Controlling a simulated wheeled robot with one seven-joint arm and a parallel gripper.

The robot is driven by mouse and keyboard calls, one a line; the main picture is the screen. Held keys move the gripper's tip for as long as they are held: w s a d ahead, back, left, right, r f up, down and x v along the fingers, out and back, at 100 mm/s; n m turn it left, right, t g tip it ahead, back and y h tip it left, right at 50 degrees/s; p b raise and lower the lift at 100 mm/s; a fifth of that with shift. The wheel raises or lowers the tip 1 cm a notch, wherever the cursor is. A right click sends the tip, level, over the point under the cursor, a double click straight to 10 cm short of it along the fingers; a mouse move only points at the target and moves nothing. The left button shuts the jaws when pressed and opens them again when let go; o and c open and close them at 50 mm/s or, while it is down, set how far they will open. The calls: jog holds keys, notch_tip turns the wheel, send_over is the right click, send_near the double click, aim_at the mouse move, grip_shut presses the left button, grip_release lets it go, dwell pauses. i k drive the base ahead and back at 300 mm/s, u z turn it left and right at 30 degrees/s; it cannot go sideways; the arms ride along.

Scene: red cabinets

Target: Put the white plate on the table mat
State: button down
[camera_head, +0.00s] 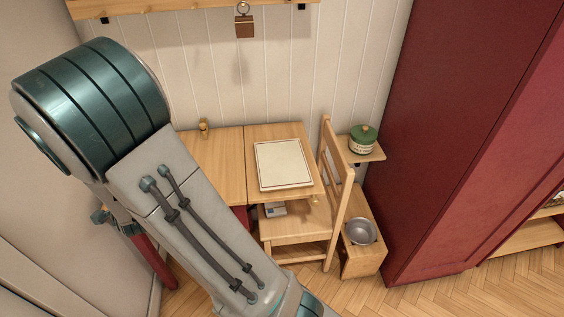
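A cream, square, flat mat (283,163) with a thin dark border lies on the right part of the wooden table (222,168). Its top looks bare. I see no plate that I can make out; my arm hides part of the table's left side and the floor. A small pale grey-white item (275,209) shows just below the table's front edge, by the chair seat, too small to identify. My arm crosses the left and middle of the view. I cannot make out my gripper.
A wooden chair (331,180) stands at the table's right front. A green-lidded pot (362,139) sits on a small shelf, with a metal bowl (360,231) on a low wooden box below. A tall red cabinet (448,150) fills the right. A small brass-coloured item (204,128) stands at the table's back.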

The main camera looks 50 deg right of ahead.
aim_at(274, 162)
jog(key=z, duration=1.9)
jog(key=k, duration=0.85)
jog(key=u, duration=1.05)
jog(key=i, duration=1)
jog(key=z, duration=0.05)
